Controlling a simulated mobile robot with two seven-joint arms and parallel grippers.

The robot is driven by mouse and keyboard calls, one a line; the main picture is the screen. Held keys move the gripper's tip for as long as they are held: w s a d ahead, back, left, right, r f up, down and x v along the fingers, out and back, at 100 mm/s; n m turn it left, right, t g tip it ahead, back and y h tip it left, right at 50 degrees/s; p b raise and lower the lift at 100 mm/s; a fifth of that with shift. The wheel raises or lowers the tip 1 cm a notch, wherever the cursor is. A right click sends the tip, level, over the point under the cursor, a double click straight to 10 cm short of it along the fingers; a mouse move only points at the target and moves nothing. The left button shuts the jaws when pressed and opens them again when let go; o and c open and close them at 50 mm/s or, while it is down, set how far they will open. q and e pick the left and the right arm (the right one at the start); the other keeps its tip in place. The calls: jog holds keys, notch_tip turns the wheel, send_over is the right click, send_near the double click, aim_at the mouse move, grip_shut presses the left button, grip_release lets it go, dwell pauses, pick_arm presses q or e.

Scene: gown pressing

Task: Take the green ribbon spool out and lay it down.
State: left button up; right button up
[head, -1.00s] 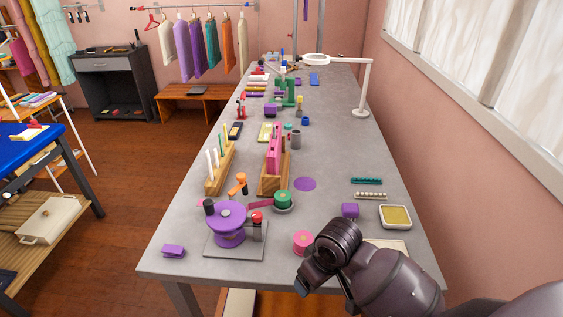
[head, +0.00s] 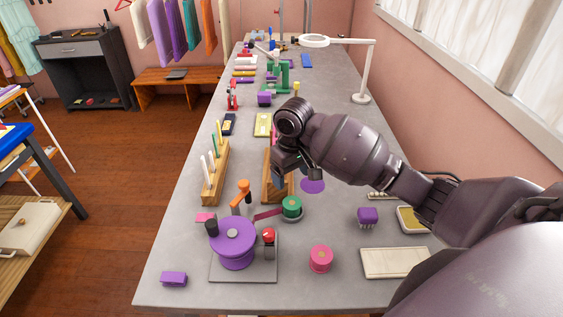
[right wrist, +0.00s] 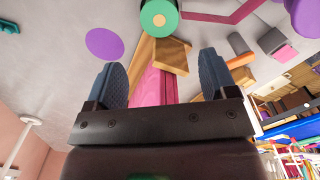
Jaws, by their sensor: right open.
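The green ribbon spool (head: 291,203) sits in a small round grey dish (head: 292,217) beside the purple wheel device. It also shows at the top of the right wrist view, as a green disc with a yellow centre (right wrist: 159,19). My right gripper (head: 293,176) is open and empty, over the wooden rack (head: 270,190) behind the spool. In the right wrist view, a pink upright piece (right wrist: 153,88) of the rack shows between my spread fingers (right wrist: 161,76); contact cannot be told. My left gripper is out of view.
The purple wheel device (head: 233,236) stands front left, with a pink spool (head: 320,259) to its right. A purple disc (head: 313,187) lies flat near the rack. A pincushion (head: 368,217) and a cream pad (head: 395,262) are at right. Bare tabletop lies around the pink spool.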

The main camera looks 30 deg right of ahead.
aim_at(291, 201)
jog(key=shift+w+f, duration=0.2)
jog(key=shift+s+f, duration=0.1)
jog(key=shift+f, duration=0.15)
jog(key=shift+s+f, duration=0.2)
jog(key=shift+f, duration=0.35)
jog(key=shift+s+f, duration=0.15)
jog(key=shift+f, duration=0.35)
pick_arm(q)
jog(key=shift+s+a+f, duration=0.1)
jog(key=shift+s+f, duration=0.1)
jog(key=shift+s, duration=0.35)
pick_arm(e)
jog(key=shift+w+f, duration=0.15)
jog(key=shift+f, duration=3.65)
jog(key=c, duration=1)
jog(key=shift+r, duration=1.65)
jog(key=shift+r, duration=0.45)
